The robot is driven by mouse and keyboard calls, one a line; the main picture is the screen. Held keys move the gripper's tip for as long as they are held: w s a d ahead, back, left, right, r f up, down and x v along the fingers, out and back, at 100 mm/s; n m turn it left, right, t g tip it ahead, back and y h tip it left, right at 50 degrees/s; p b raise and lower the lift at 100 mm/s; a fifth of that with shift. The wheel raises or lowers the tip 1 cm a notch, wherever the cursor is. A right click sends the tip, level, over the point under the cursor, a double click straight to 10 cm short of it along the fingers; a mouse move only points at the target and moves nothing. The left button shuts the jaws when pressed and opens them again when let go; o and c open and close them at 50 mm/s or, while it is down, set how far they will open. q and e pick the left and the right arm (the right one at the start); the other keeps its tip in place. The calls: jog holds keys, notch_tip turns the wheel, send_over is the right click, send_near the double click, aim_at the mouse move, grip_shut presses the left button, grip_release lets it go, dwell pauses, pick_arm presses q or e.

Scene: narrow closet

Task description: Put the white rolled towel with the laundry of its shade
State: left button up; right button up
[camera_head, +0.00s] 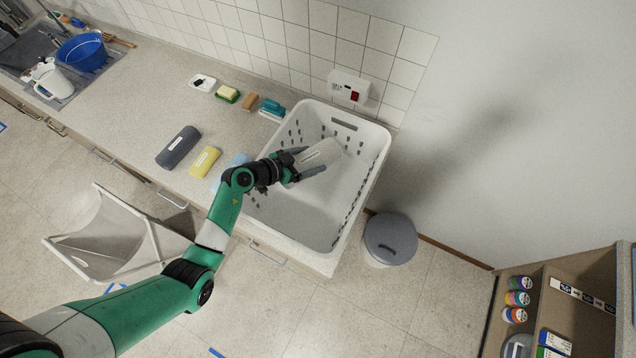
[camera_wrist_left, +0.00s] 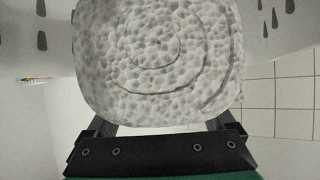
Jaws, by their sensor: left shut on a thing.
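The white rolled towel (camera_head: 318,157) is held in my left gripper (camera_head: 308,163), over the white laundry basket (camera_head: 373,165) on the counter. In the left wrist view the end of the towel (camera_wrist_left: 158,55) fills the top middle, with its spiral roll showing, between the gripper fingers. The basket has slotted sides, and the part of its inside that shows looks empty. A dark grey rolled towel (camera_head: 178,147) lies on the counter to the left. A white fabric hamper (camera_head: 110,235) stands on the floor at the lower left. My right gripper is not in view.
A yellow cloth (camera_head: 205,162) and a light blue cloth (camera_head: 232,168) lie left of the basket. A grey lidded bin (camera_head: 390,240) stands on the floor. A shelf (camera_head: 535,285) is at the lower right.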

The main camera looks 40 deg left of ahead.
pick_arm(q)
jog(key=shift+r, duration=0.1)
jog(key=o, duration=1.3)
jog(key=p+v, duration=0.3)
jog(key=v, duration=0.8)
jog(key=shift+s+r, duration=0.1)
jog(key=shift+s, duration=0.15)
